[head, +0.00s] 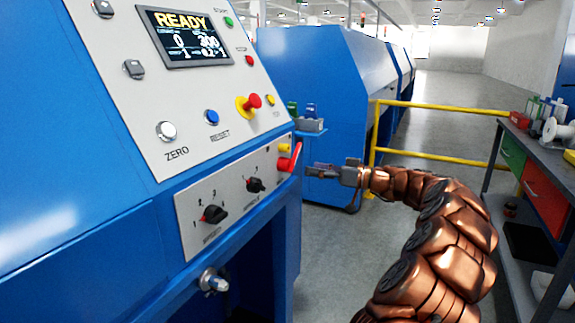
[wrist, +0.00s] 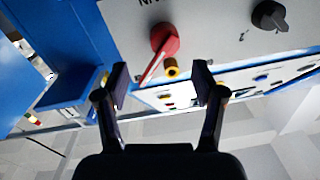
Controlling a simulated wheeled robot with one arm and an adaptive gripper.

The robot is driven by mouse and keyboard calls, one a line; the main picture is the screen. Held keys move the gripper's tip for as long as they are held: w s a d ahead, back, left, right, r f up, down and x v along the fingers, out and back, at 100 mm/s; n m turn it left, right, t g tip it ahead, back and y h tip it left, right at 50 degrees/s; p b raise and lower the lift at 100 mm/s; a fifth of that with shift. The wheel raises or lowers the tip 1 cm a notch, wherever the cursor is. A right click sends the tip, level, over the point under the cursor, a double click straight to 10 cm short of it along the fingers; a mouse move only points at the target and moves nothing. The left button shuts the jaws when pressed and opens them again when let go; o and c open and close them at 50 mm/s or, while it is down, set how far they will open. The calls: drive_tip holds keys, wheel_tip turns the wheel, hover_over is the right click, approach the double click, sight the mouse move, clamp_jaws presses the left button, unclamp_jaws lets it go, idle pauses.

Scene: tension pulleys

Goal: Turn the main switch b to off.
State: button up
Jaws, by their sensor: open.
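The red main switch handle (head: 289,161) sits at the right end of the lower grey control plate on the blue machine. A small yellow part (head: 285,148) is beside it. My gripper (head: 317,169) is just right of the handle in the head view, apart from it. In the wrist view the red handle (wrist: 162,48) points down and left, ahead of the gap between my open, empty fingers (wrist: 161,74). I cannot tell the exact distance from fingertips to handle.
Black rotary knobs (head: 214,214) are left of the switch on the same plate. A red and yellow emergency button (head: 249,103) is on the panel above. A yellow rail (head: 440,107) stands behind my arm. A grey workbench (head: 530,138) is at right.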

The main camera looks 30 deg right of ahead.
sight(292, 168)
drive_tip(key=x, duration=0.7)
drive_tip(key=shift+a, duration=0.45)
clamp_jaws()
